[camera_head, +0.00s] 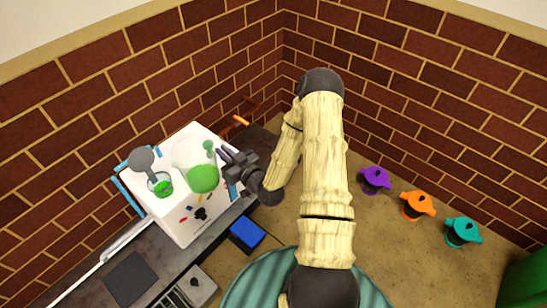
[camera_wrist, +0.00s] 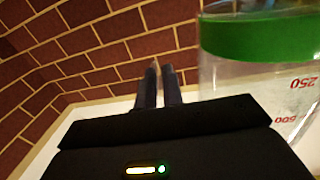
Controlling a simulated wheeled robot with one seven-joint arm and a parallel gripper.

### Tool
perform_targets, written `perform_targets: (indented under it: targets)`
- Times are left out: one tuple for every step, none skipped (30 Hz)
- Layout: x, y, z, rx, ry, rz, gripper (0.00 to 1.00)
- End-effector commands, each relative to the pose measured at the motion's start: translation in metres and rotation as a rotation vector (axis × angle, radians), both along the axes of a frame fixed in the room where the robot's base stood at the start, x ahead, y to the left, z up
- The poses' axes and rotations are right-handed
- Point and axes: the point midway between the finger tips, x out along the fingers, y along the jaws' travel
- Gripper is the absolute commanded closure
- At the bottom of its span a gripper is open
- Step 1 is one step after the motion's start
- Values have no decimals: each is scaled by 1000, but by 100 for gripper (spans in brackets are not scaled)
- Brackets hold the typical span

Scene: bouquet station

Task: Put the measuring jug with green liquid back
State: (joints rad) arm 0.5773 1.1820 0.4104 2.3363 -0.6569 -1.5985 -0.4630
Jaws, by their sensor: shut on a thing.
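The measuring jug (camera_head: 203,178) is clear, with green liquid, and is over the top of the white station block (camera_head: 178,226) in the head view. In the wrist view the jug (camera_wrist: 255,75) fills the upper right, with a green band and red marks 250 and 500. My gripper (camera_head: 226,155) is at the jug's right side. In the wrist view its two dark fingers (camera_wrist: 159,88) are close together, left of the jug's body. My gripper is shut on the jug, but the gripped part is hard to make out. I cannot tell whether the jug touches the block.
A smaller clear vessel (camera_head: 160,187) with green content stands left of the jug, near a grey round-ended piece (camera_head: 142,160). A blue box (camera_head: 247,234) is below the block. Brick walls close the back.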

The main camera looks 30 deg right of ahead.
Motion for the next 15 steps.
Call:
perform_targets:
  targets:
    - [0, 0, -11, 1, -1, 0, 100]
    - [0, 0, -16, 1, -1, 0, 100]
    - [0, 0, -23, 1, -1, 0, 100]
    - [0, 0, -28, 1, -1, 0, 100]
    - [0, 0, -33, 1, -1, 0, 100]
    - [0, 0, -40, 1, -1, 0, 100]
    - [0, 0, -46, 1, -1, 0, 100]
    - [0, 0, -51, 1, -1, 0, 100]
    - [0, 0, -58, 2, -2, 0, 100]
    - [0, 0, -63, 2, -2, 0, 100]
    - [0, 0, -68, 2, -2, 0, 100]
    - [0, 0, -75, 2, -2, -1, 100]
    - [0, -1, -80, 2, -2, -1, 100]
    - [0, -1, -85, 2, -2, -2, 100]
    - [0, -1, -91, 2, -2, -2, 100]
